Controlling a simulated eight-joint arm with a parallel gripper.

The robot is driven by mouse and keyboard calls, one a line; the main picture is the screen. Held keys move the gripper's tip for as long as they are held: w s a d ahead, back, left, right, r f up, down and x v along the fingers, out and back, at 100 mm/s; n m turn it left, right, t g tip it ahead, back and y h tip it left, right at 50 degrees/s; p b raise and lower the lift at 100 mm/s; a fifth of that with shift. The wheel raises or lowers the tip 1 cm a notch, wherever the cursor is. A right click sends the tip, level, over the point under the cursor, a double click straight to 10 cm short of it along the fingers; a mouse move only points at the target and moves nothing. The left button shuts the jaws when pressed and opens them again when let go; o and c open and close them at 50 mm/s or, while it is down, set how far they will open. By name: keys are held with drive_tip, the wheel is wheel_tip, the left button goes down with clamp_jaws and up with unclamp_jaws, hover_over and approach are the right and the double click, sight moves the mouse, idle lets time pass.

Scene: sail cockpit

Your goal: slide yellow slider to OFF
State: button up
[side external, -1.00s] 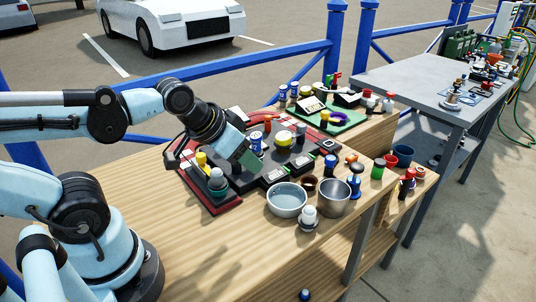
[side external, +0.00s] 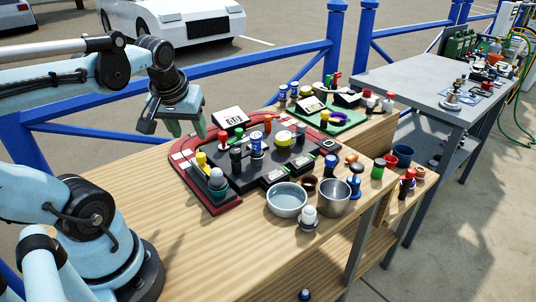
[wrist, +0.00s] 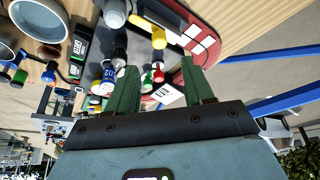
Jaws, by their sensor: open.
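A dark control panel with a red border (side external: 222,205) lies on the wooden bench. A yellow upright piece (side external: 202,160) stands near its left edge; it looks like the yellow piece (wrist: 158,38) in the wrist view. A rounder yellow knob (side external: 284,139) sits further right on the panel. I cannot tell which is the slider, and no OFF mark is readable. My gripper (side external: 176,128) is open and empty, above and left of the panel, touching nothing. Its green fingers (wrist: 160,82) are spread apart in the wrist view.
Several knobs and buttons crowd the panel, with a white display (side external: 230,117) at its back. A pale bowl (side external: 287,200) and a metal cup (side external: 333,198) stand in front. A green board (side external: 335,122) lies behind right. The bench's left part is clear.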

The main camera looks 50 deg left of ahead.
sight(200, 154)
drive_tip(key=shift+x, duration=4.7)
clamp_jaws()
